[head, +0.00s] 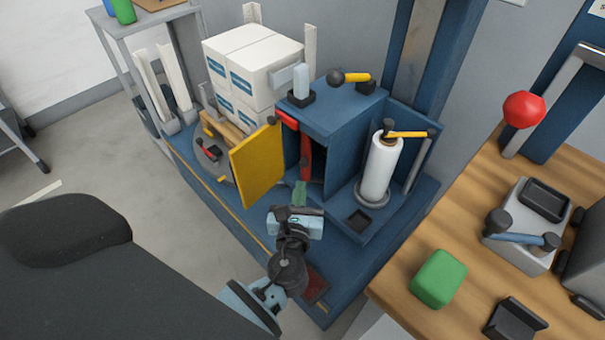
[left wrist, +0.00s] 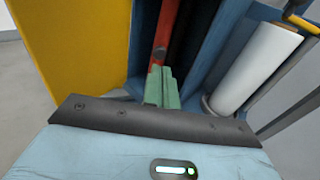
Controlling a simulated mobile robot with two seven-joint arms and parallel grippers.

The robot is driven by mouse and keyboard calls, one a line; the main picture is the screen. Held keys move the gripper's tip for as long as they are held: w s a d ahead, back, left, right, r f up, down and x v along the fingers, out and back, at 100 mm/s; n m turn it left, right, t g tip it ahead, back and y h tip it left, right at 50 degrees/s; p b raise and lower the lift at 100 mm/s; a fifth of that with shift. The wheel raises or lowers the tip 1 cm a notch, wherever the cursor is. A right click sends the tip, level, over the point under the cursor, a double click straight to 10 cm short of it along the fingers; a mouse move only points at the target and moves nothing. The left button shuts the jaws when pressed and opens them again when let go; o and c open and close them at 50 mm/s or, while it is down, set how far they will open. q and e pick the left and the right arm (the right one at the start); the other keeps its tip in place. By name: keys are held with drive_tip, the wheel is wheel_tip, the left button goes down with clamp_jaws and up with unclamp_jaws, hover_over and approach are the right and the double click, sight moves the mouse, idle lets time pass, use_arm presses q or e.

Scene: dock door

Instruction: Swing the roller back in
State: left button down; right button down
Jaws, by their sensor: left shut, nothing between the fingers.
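A blue cabinet (head: 340,108) stands on the blue machine base with its yellow door (head: 257,165) swung open to the left. A red upright part (head: 306,158), which may be the roller, shows in the dark opening; it also shows in the left wrist view (left wrist: 166,28). A white film roll (head: 380,168) stands upright on the right side, also in the left wrist view (left wrist: 258,68). My left gripper (head: 299,190) is shut and empty in front of the opening. Its green fingertips (left wrist: 161,82) point at the red part's lower end; contact cannot be told. My right gripper is not in view.
Stacked white boxes (head: 252,65) stand on a pallet on the turntable behind the door. A wooden bench (head: 405,270) with a green block (head: 439,278) and a red ball knob (head: 524,109) lies to the right. Open floor (head: 100,165) is at the left.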

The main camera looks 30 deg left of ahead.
sight(301, 164)
use_arm(q)
drive_tip(key=shift+x, duration=2.6)
drive_tip(key=shift+a, duration=0.1)
drive_tip(key=shift+w+a+r+m+t+h+p, duration=0.15)
drive_tip(key=shift+w+a+m+t+h+p, duration=0.15)
drive_tip(key=shift+a+m+h+p, duration=0.45)
drive_tip(key=w+a+m+h, duration=0.1)
drive_tip(key=h, duration=0.1)
drive_tip(key=w+m+h, duration=0.1)
drive_tip(key=w+a+m+h, duration=0.1)
drive_tip(key=h, duration=0.1)
drive_tip(key=shift+a+t+h, duration=0.3)
drive_tip(key=shift+t+h, duration=0.05)
drive_tip(key=shift+t, duration=0.05)
